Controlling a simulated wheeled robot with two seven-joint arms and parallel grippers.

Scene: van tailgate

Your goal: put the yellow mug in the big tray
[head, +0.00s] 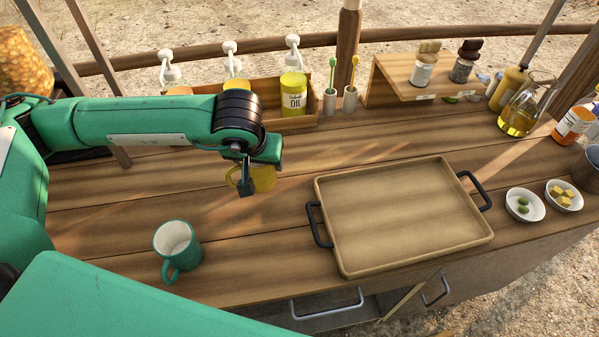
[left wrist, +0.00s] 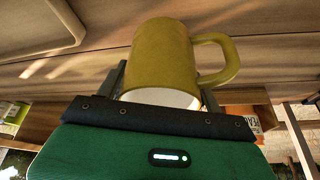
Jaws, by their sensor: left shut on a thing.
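The yellow mug (head: 264,179) is partly hidden behind my left gripper (head: 247,185) in the head view. My left gripper is shut on it. In the left wrist view the yellow mug (left wrist: 163,60) sits between the fingers, with its handle to the right and part of its white inside showing. I cannot tell whether its base touches the counter. The big tray (head: 330,250) is a tan rectangle with two dark handles, lying to the right of the mug and apart from it. My right gripper is not in view.
A green mug (head: 177,250) stands at the front left of the counter. A wooden box (head: 300,122) with a yellow oil tin (head: 293,94) is at the back. Two small white bowls (head: 525,205) stand right of the tray. The counter between mug and tray is clear.

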